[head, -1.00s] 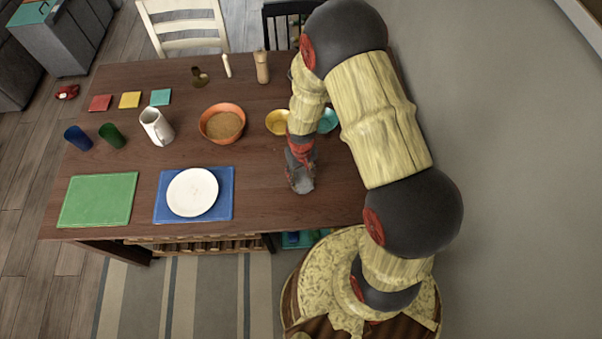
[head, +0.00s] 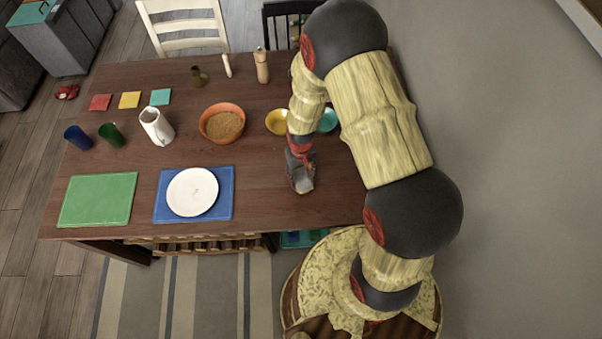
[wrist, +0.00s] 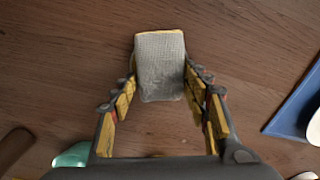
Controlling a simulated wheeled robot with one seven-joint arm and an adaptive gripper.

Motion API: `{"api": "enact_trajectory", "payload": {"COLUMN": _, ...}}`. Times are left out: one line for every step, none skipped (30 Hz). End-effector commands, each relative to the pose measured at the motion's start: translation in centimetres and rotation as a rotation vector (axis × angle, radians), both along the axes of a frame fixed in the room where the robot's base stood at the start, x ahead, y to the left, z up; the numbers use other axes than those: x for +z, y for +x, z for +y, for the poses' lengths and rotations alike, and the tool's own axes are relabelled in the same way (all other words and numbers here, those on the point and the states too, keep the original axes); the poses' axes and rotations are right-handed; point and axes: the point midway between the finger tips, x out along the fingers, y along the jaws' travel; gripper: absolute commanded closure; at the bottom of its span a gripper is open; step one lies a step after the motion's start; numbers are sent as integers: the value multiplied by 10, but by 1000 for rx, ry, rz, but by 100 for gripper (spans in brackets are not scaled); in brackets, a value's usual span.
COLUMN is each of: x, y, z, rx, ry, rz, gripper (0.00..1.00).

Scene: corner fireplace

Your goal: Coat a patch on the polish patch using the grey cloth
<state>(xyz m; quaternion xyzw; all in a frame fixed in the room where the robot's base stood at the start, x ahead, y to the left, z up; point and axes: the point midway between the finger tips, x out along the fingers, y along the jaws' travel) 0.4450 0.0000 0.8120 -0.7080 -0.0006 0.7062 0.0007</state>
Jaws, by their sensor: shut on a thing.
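My gripper (wrist: 159,82) is shut on the grey cloth (wrist: 160,66), which sits as a folded pad between the fingertips in the wrist view. In the head view my gripper (head: 301,178) points down at the right part of the wooden table, right of the white plate, with the grey cloth (head: 303,185) at its tip. The cloth is at or close to the tabletop; I cannot tell if it touches. I cannot make out a distinct polish patch on the brown wood; it may be hidden under the cloth and gripper.
A white plate (head: 192,192) lies on a blue placemat (head: 226,205) to the left. An orange bowl (head: 222,108), a yellow bowl (head: 277,121) and a teal bowl (head: 327,120) stand behind. The wood (head: 262,195) between placemat and gripper is clear. A wall (head: 500,150) is at right.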

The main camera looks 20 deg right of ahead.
Motion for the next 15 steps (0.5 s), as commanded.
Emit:
{"api": "enact_trajectory", "payload": {"x": -2, "y": -1, "z": 0, "rx": 0, "ry": 0, "rz": 2, "gripper": 73}}
{"api": "enact_trajectory", "payload": {"x": -2, "y": -1, "z": 0, "rx": 0, "ry": 0, "rz": 2, "gripper": 73}}
{"api": "enact_trajectory", "payload": {"x": -2, "y": -1, "z": 0, "rx": 0, "ry": 0, "rz": 2, "gripper": 73}}
{"api": "enact_trajectory", "payload": {"x": -1, "y": -1, "z": 0, "rx": 0, "ry": 0, "rz": 2, "gripper": 73}}
{"api": "enact_trajectory", "payload": {"x": -1, "y": -1, "z": 0, "rx": 0, "ry": 0, "rz": 2, "gripper": 73}}
{"api": "enact_trajectory", "payload": {"x": 0, "y": -1, "z": 0, "rx": 0, "ry": 0, "rz": 2, "gripper": 73}}
{"api": "enact_trajectory", "payload": {"x": 2, "y": -1, "z": 0, "rx": 0, "ry": 0, "rz": 2, "gripper": 73}}
{"api": "enact_trajectory", "payload": {"x": 3, "y": -1, "z": 0, "rx": 0, "ry": 0, "rz": 2, "gripper": 73}}
{"api": "enact_trajectory", "payload": {"x": 6, "y": -1, "z": 0, "rx": 0, "ry": 0, "rz": 2, "gripper": 73}}
{"api": "enact_trajectory", "payload": {"x": 8, "y": -1, "z": 0, "rx": 0, "ry": 0, "rz": 2, "gripper": 73}}
{"api": "enact_trajectory", "payload": {"x": 11, "y": -1, "z": 0, "rx": 0, "ry": 0, "rz": 1, "gripper": 73}}
{"api": "enact_trajectory", "payload": {"x": 14, "y": -1, "z": 0, "rx": 0, "ry": 0, "rz": 1, "gripper": 73}}
{"api": "enact_trajectory", "payload": {"x": 17, "y": -1, "z": 0, "rx": 0, "ry": 0, "rz": 1, "gripper": 73}}
{"api": "enact_trajectory", "payload": {"x": 19, "y": -1, "z": 0, "rx": 0, "ry": 0, "rz": 1, "gripper": 73}}
{"api": "enact_trajectory", "payload": {"x": 22, "y": -1, "z": 0, "rx": 0, "ry": 0, "rz": 1, "gripper": 73}}
